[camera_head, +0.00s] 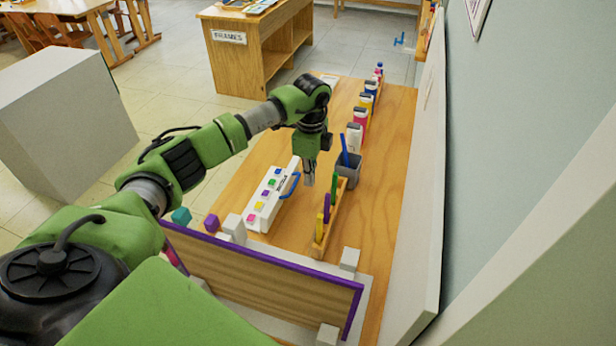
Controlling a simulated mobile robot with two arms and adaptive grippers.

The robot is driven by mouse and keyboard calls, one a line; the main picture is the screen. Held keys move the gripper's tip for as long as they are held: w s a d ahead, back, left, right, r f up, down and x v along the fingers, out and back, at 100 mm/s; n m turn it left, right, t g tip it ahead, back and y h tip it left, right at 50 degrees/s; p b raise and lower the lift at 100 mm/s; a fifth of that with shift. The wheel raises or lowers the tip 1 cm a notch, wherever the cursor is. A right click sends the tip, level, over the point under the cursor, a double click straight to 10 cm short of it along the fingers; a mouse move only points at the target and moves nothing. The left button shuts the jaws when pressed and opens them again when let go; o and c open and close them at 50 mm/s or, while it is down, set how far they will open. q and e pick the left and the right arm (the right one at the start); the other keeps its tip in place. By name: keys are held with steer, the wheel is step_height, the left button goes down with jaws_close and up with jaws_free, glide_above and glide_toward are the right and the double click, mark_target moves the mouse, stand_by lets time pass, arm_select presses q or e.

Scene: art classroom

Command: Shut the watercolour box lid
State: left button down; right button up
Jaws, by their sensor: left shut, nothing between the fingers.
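The watercolour box (262,212) is a long white box with a row of coloured squares and a blue handle (291,185) on its right side. It lies on the wooden table, left of centre. From this angle I cannot tell how far its lid stands open. My left gripper (309,178) points down just right of the blue handle, near the far end of the box. Its fingers are shut and empty. I cannot tell whether they touch the handle. My right gripper is not in view.
A wooden rack (327,232) with coloured sticks stands right of the box, beside a grey cup (348,170) with a blue brush. Paint bottles (361,118) line the table's right. A purple-edged board (262,272) stands in front. Bare wood (389,220) shows at the right.

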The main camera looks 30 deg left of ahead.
arm_select(q)
steer(key=a+f+b, duration=0.3)
steer(key=f+b, duration=0.2)
steer(key=f, duration=0.1)
steer(key=shift+s+a, duration=0.35)
steer(key=shift+s, duration=0.1)
steer(key=shift+f, duration=0.1)
